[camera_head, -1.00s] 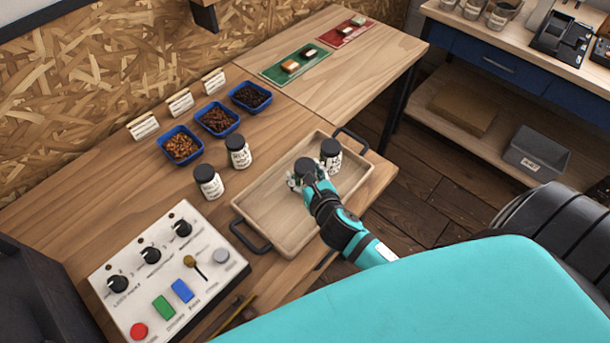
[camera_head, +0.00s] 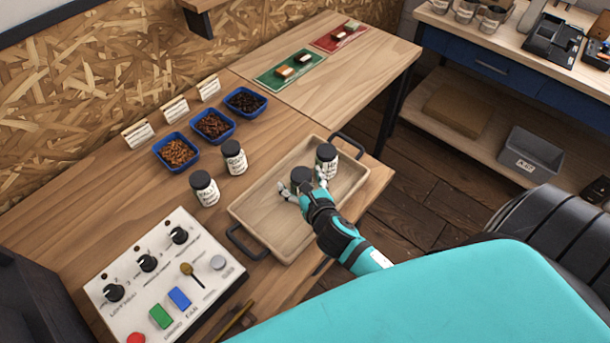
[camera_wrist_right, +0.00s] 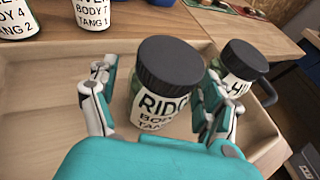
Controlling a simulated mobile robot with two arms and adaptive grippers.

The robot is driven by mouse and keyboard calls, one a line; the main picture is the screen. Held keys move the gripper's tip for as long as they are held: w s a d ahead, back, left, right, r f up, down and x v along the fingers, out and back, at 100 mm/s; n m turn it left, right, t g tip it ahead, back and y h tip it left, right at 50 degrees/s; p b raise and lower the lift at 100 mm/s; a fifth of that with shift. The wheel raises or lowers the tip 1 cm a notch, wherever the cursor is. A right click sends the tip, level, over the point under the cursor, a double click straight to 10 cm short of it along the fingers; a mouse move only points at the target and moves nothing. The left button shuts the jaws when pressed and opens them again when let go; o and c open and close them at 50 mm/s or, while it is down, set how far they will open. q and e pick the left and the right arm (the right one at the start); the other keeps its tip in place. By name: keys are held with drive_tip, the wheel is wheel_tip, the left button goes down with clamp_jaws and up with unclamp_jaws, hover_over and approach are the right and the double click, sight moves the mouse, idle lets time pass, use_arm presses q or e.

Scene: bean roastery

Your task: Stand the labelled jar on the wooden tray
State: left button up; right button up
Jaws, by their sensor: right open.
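A black-lidded jar (camera_head: 301,176) with a white label reading "RIDG…" stands upright on the wooden tray (camera_head: 243,208). It also shows large in the right wrist view (camera_wrist_right: 160,85). My right gripper (camera_head: 303,187) is open, with one finger on each side of this jar; the wrist view shows the spread fingers (camera_wrist_right: 154,95) low around it. A second labelled jar (camera_head: 326,161) stands upright on the tray behind and to the right; it shows partly behind the right finger in the wrist view (camera_wrist_right: 240,68). My left gripper is not in view.
Two more labelled jars (camera_head: 204,189) (camera_head: 234,157) stand on the table left of the tray. Blue bins of beans (camera_head: 177,152), small cards and a control box (camera_head: 165,275) lie further left. The tray's left part is bare.

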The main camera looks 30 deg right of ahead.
drive_tip(key=b+v, duration=0.1)
drive_tip(key=v, duration=0.9)
drive_tip(key=shift+s+a, duration=0.1)
drive_tip(key=shift+s, duration=0.2)
drive_tip(key=shift+s+r, duration=0.35)
drive_tip(key=shift+s, duration=0.3)
